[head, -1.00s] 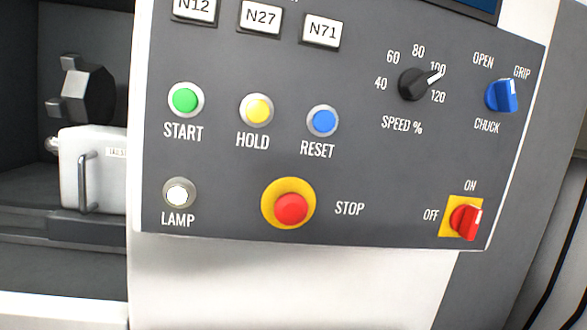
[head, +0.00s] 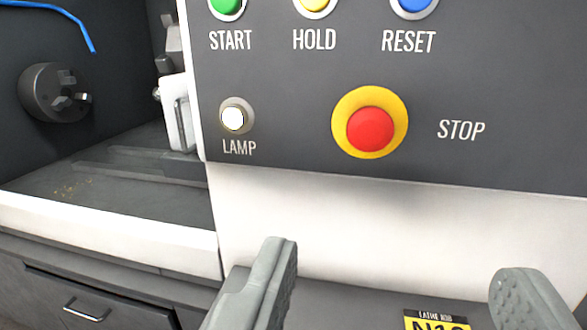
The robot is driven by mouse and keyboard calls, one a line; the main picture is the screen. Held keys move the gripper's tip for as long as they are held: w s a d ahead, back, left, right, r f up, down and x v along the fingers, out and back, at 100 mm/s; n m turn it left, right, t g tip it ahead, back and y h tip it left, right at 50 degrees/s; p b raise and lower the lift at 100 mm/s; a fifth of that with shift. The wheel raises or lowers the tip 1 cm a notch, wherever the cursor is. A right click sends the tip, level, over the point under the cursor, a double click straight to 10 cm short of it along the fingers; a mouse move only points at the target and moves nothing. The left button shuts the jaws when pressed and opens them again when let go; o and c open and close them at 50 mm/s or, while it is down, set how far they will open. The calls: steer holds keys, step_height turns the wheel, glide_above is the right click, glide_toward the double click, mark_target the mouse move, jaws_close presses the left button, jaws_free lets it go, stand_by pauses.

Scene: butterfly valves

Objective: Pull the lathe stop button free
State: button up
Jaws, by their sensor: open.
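The red stop button (head: 370,128) sits on a round yellow collar (head: 342,108) on the dark control panel, with the word STOP to its right. It is in the upper middle of the head view. My gripper (head: 395,285) shows at the bottom of the view, with its two grey fingers wide apart and nothing between them. The fingers appear below the button and apart from it. Whether the button is pressed in cannot be told from this angle.
The lamp button (head: 236,117) is left of the stop button. The start (head: 228,5), hold (head: 314,5) and reset (head: 412,4) buttons are above. The lathe's open work bay with its chuck (head: 57,92) is at the left. A yellow label (head: 436,319) is low on the machine.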

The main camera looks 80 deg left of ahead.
mark_target(370, 133)
steer(key=x, duration=1.7)
steer(key=shift+a, duration=0.2)
jaws_close()
steer(key=shift+s+d, duration=0.15)
steer(key=shift+d, duration=0.35)
jaws_free()
steer(key=shift+d, duration=0.1)
steer(key=v, duration=1.7)
steer(key=shift+d, duration=0.1)
